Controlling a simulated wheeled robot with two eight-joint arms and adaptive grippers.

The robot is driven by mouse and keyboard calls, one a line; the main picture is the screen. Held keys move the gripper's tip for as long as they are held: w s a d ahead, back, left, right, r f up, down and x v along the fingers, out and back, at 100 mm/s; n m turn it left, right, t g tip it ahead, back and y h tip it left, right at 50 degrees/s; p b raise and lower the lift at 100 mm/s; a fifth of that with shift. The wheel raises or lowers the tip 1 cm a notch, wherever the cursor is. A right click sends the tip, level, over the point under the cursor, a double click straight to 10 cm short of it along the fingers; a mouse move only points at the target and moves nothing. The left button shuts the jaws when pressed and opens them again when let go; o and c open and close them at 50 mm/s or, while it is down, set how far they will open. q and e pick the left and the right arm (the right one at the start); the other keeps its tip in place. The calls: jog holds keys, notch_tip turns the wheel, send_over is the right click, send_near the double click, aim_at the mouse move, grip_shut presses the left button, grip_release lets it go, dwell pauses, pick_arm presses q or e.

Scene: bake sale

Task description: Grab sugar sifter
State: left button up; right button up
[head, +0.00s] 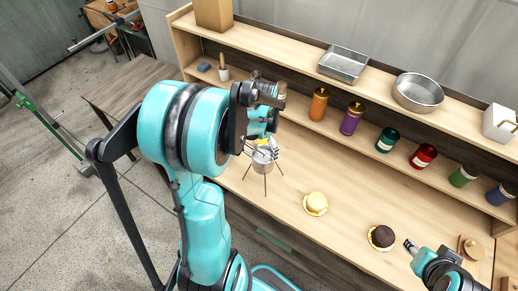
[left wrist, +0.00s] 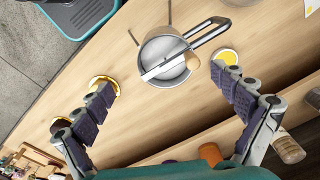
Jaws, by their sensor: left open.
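The sugar sifter appears to be the metal cup with a looped rod handle and a wooden knob (left wrist: 165,60). It sits on a thin-legged stand on the counter, and in the head view the cup (head: 264,157) shows just below my left gripper. My left gripper (head: 264,143) is open. In the left wrist view its fingers (left wrist: 163,77) are spread wide, one on each side of the cup, with nothing between them gripped. My right gripper (head: 411,246) is at the lower right, near a chocolate cake; its jaws are too small to read.
A yellow cake (head: 316,203) and a chocolate cake (head: 381,237) stand on the counter. Several coloured jars, including an orange one (head: 318,104) and a purple one (head: 351,118), line the lower shelf behind. A metal tray (head: 343,64) and bowl (head: 418,92) are on the upper shelf.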

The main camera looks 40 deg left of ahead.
aim_at(263, 152)
pick_arm(q)
jog(key=shift+w+a+r, duration=0.15)
jog(key=shift+w+a, duration=0.1)
jog(key=shift+w, duration=0.05)
jog(key=shift+a+f+p, duration=0.1)
jog(key=shift+f+p, duration=0.1)
jog(key=shift+p, duration=0.1)
notch_tip(263, 152, down, 8)
jog(key=shift+w+a+r+b, duration=0.1)
jog(key=shift+r+b, duration=0.05)
jog(key=shift+b, duration=0.65)
pick_arm(e)
jog(key=shift+s+d, duration=0.2)
pick_arm(q)
jog(key=c, duration=1.5)
